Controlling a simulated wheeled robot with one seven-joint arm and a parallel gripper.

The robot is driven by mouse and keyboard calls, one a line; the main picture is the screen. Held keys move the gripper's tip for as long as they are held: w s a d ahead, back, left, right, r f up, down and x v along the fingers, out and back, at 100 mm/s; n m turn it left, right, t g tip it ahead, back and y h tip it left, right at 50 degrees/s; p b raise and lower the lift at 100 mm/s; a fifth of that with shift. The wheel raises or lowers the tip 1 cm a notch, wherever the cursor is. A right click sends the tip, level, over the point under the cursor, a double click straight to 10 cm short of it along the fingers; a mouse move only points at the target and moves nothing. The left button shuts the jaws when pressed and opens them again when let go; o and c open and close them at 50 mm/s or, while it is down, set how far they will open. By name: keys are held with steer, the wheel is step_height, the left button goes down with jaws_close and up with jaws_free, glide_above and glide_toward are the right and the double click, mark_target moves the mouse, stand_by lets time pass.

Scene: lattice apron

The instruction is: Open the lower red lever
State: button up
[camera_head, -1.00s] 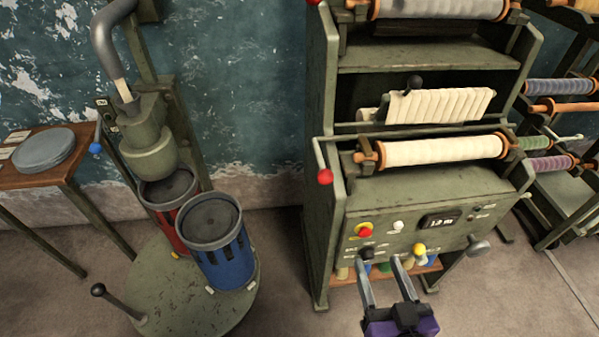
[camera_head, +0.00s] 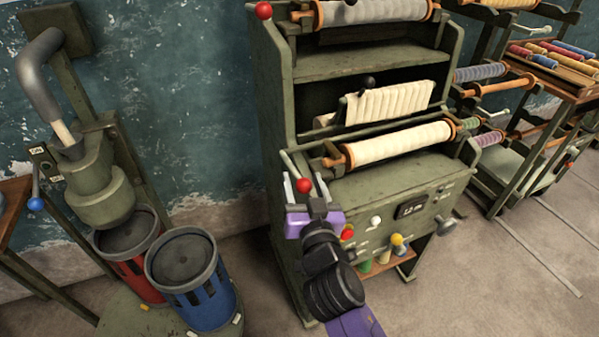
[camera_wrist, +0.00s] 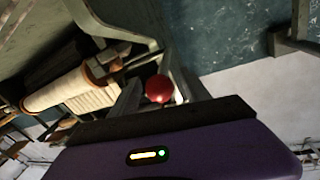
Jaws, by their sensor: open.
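The lower red lever's ball knob (camera_head: 303,186) is at the left front edge of the green machine, level with the lower white roll. My gripper (camera_head: 303,188) is at this knob, its two grey fingers open on either side of it. In the wrist view the red knob (camera_wrist: 159,88) shows between the open fingers; whether they touch it I cannot tell. The lever's rod is mostly hidden. An upper red knob (camera_head: 264,10) sits at the machine's top left.
The lower white roll (camera_head: 400,144) is just right of my gripper. A red button (camera_head: 347,233) and other panel knobs sit below it. The blue bin (camera_head: 190,279) and red bin (camera_head: 130,258) stand at left. Some floor (camera_head: 500,290) is clear at right.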

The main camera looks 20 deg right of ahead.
steer(key=shift+w+d, duration=0.15)
steer(key=shift+w, duration=0.5)
steer(key=shift+w+d, duration=0.15)
steer(key=shift+w, duration=0.5)
jaws_close()
stand_by(0.5)
